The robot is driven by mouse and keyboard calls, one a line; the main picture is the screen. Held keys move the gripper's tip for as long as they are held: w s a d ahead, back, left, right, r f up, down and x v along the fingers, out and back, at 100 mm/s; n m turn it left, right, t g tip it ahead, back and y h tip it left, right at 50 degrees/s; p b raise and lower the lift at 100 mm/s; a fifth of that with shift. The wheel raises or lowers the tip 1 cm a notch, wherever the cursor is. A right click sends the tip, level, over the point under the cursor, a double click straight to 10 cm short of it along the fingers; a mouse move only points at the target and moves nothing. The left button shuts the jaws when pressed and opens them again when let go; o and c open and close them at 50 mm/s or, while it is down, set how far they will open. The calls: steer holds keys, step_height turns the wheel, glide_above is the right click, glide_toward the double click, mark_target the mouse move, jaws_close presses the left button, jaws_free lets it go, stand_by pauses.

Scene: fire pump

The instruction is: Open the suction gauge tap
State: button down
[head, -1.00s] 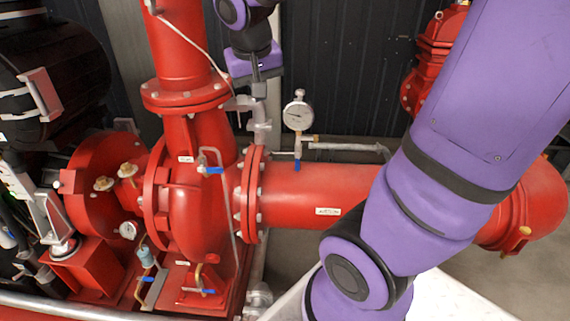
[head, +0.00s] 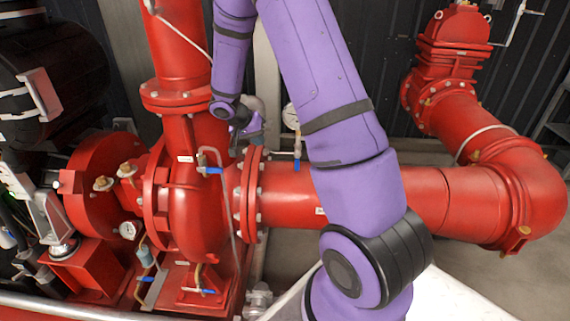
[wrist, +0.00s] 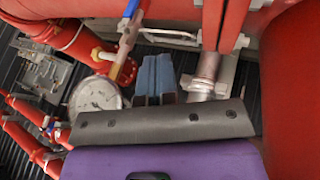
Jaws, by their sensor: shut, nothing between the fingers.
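The suction gauge (head: 290,117) has a white dial and is partly hidden by my arm in the head view. Below it, the tap's small blue lever (head: 297,165) hangs down against the red suction pipe (head: 278,190). In the wrist view the gauge (wrist: 97,95) is at the left, and the brass tap body (wrist: 126,70) leads up to the blue lever (wrist: 131,9) at the top edge. My gripper (wrist: 157,62) is shut and empty, just right of the tap body in that view. In the head view its fingertips are hard to make out beside the pump flange.
The red pump casing (head: 200,215) and its bolted flange (head: 250,195) stand left of the tap. Another blue-handled valve (head: 210,170) is on the pump. A silvery pipe fitting (wrist: 207,75) is close right of my fingers. A red valve (head: 453,60) stands at the back right.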

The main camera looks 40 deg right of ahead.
mark_target(297, 161)
steer(key=f, duration=0.2)
steer(key=d+f, duration=0.1)
steer(key=shift+w+d+f+m, duration=0.1)
steer(key=shift+w+f+m, duration=0.2)
steer(key=shift+w+f, duration=0.05)
steer(key=x, duration=1)
steer(key=shift+s, duration=0.15)
steer(key=shift+s+d+f, duration=0.15)
steer(key=shift+s+d, duration=0.65)
steer(key=shift+s, duration=0.1)
steer(key=shift+s+d+f, duration=0.15)
steer(key=shift+s+d, duration=0.35)
steer(key=shift+s, duration=0.05)
